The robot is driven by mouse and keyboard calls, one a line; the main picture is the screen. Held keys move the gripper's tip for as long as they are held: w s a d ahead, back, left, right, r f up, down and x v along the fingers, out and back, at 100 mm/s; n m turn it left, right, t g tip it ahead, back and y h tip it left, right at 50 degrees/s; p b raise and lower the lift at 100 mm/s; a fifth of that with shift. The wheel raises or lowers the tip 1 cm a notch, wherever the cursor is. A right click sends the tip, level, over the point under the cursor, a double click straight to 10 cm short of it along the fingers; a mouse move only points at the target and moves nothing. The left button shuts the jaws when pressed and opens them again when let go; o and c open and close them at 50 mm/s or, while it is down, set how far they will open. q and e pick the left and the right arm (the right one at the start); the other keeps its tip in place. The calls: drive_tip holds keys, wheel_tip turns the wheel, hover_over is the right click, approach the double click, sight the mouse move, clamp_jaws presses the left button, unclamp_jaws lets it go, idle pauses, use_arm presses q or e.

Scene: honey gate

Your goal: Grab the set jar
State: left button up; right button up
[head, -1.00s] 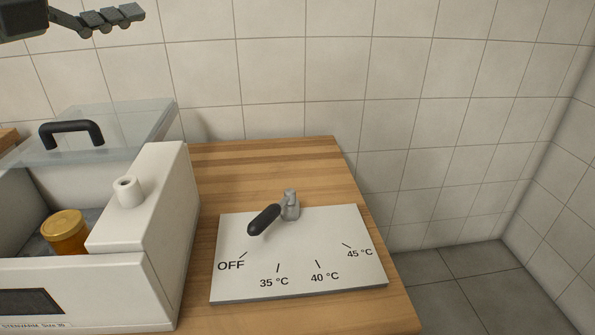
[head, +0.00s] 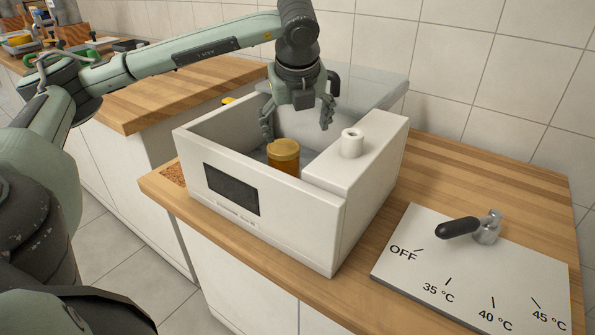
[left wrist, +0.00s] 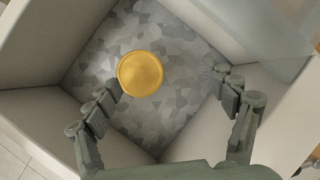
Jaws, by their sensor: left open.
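The honey jar (head: 284,158) has a gold lid and amber body and stands upright inside the white open-topped warming box (head: 270,215). In the left wrist view the round gold lid (left wrist: 140,74) shows from above, on the box's mottled grey floor (left wrist: 185,85). My left gripper (head: 298,118) is above the box opening, pointing down, with its fingers spread and empty. In the left wrist view its fingers (left wrist: 165,105) are wide apart; the lid lies beyond them, nearer the left finger. The jar's lower part is hidden by the box's front wall. My right gripper is not in view.
A clear lid with a black handle (head: 333,82) is at the back of the box. A white knob (head: 351,143) stands on the box's right top. A dial plate (head: 470,270) with a lever (head: 458,228) pointing near OFF lies to the right. Wooden counter surrounds the box.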

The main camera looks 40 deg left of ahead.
sight(287, 150)
use_arm(q)
drive_tip(key=f, duration=0.1)
drive_tip(key=s+f+g, duration=0.1)
drive_tip(key=s+f, duration=0.1)
drive_tip(key=shift+s+a+g, duration=0.1)
drive_tip(key=shift+a+g, duration=0.15)
drive_tip(key=shift+g, duration=0.05)
drive_tip(key=x, duration=0.7)
drive_tip(key=shift+s+a+f+p, duration=0.1)
drive_tip(key=shift+a+p, duration=0.1)
drive_tip(key=shift+p, duration=0.15)
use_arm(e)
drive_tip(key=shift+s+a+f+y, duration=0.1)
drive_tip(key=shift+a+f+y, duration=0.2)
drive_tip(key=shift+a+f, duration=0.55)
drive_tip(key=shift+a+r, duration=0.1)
use_arm(q)
drive_tip(key=c, duration=1.6)
